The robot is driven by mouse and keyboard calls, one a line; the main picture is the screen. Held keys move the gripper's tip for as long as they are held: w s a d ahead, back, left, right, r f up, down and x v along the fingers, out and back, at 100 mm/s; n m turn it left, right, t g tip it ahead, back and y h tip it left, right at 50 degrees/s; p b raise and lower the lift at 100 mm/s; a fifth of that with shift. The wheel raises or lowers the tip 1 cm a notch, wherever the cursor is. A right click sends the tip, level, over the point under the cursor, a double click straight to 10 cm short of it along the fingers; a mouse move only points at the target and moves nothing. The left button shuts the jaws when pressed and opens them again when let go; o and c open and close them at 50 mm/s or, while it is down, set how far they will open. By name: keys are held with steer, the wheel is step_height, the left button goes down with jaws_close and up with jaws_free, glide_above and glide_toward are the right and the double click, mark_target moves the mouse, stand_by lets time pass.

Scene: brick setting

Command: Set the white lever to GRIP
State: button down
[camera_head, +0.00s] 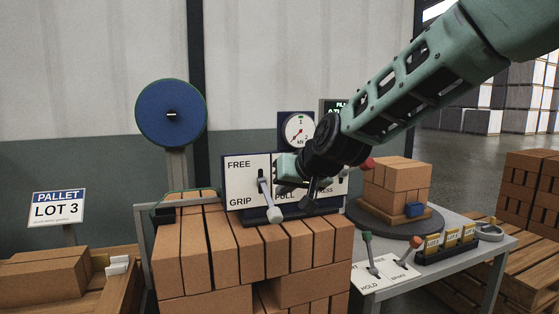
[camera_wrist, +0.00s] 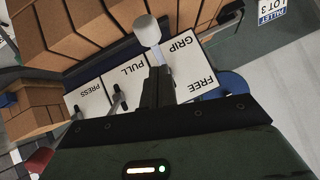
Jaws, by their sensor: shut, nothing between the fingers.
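The white lever's round knob (camera_head: 273,215) hangs low on its shaft in front of the white panel (camera_head: 237,180), level with or just below the word GRIP; FREE is printed above. In the wrist view the white knob (camera_wrist: 148,30) points to the GRIP end of its plate (camera_wrist: 193,63). My gripper (camera_wrist: 158,82) is shut and empty, its dark fingers close to the lever's shaft; I cannot tell whether they touch it. In the head view my gripper (camera_head: 280,167) is in front of the panel, above the knob, partly covering the panel's middle.
Levers marked PULL and PRESS (camera_wrist: 88,88) stand beside the white one. Stacked bricks (camera_head: 250,255) fill the space before the panel. A gauge (camera_head: 298,130) stands behind. To the right, a grey table (camera_head: 470,248) carries a turntable with bricks and green and orange levers.

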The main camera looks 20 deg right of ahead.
mark_target(280, 214)
step_height(280, 214, down, 5)
steer(key=b, duration=0.6)
steer(key=shift+s+b, duration=0.1)
steer(key=shift+b, duration=0.2)
steer(key=shift+f, duration=0.2)
